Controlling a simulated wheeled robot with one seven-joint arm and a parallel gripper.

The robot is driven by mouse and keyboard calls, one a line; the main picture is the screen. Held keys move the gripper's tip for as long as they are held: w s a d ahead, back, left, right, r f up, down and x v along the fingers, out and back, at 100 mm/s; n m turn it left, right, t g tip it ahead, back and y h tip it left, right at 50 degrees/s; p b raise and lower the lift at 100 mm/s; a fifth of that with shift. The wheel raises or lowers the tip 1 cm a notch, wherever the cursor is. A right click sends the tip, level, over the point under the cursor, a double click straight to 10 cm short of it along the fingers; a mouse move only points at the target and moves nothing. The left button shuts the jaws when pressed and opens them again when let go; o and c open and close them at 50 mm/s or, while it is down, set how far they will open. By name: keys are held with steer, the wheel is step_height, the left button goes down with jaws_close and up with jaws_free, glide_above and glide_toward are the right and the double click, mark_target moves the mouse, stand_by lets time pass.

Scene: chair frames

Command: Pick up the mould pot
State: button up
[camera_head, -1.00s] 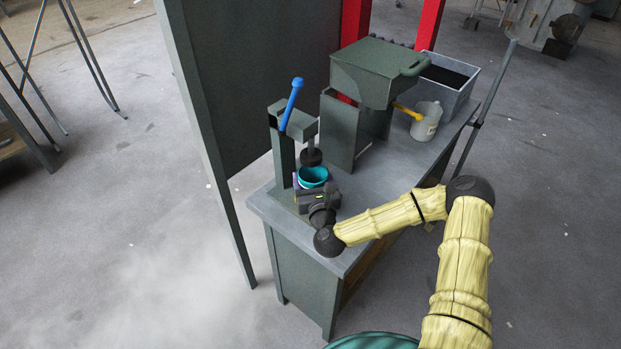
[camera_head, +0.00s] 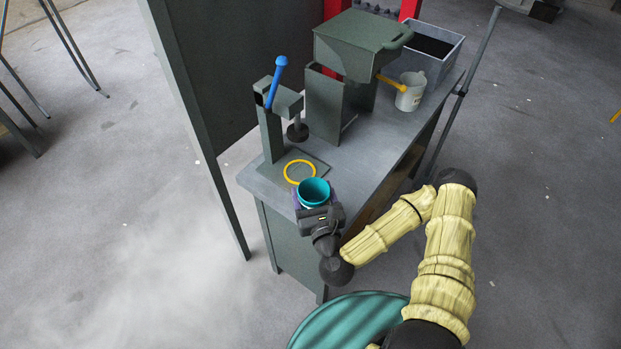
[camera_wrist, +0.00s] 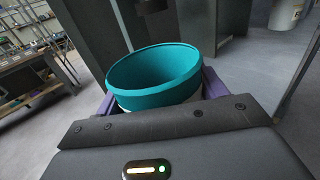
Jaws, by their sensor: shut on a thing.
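The mould pot (camera_head: 314,191) is a round teal cup, open at the top. My gripper (camera_head: 315,198) is shut on it, with its purple fingers on either side. The pot is upright, near the front left edge of the bench. In the wrist view the pot (camera_wrist: 155,72) sits between the fingers, with a pale lower part just showing. Its underside is hidden, so I cannot tell how far above the bench it is.
A press (camera_head: 270,130) with a blue lever (camera_head: 277,80) stands behind the pot, with a yellow ring (camera_head: 299,171) on its base. A green hopper (camera_head: 360,45), a grey jug (camera_head: 410,92) and a grey bin (camera_head: 445,55) are farther back. A dark panel (camera_head: 235,80) stands at left.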

steer(key=shift+s, duration=0.4)
steer(key=shift+r+p, duration=0.1)
steer(key=shift+p, duration=0.2)
